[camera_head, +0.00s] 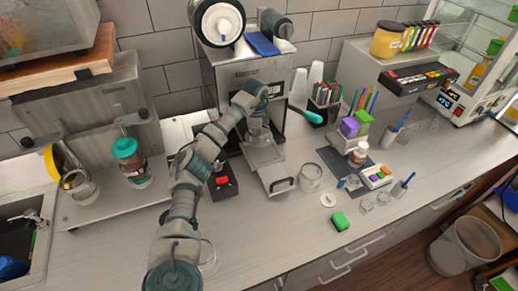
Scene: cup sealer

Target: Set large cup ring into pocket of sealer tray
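The sealer (262,77) is a grey metal machine against the tiled wall. Its tray (279,176) is slid out at the front, with a dark handle on its near edge. My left arm reaches up from the lower left, and my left gripper (257,136) points down over the back part of the tray. The fingers are small and blurred, so I cannot tell whether they hold anything. A wide, short, metallic ring-like piece (310,178) stands on the counter just right of the tray; it may be the large cup ring. The tray's pocket is partly hidden. My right gripper is not in view.
A teal-tipped lever (306,116) sticks out right of the sealer. A red-button box (222,181) is left of the tray. A small white ring (328,200), green block (340,221) and clear cups (367,206) lie to the right. The front counter is mostly clear.

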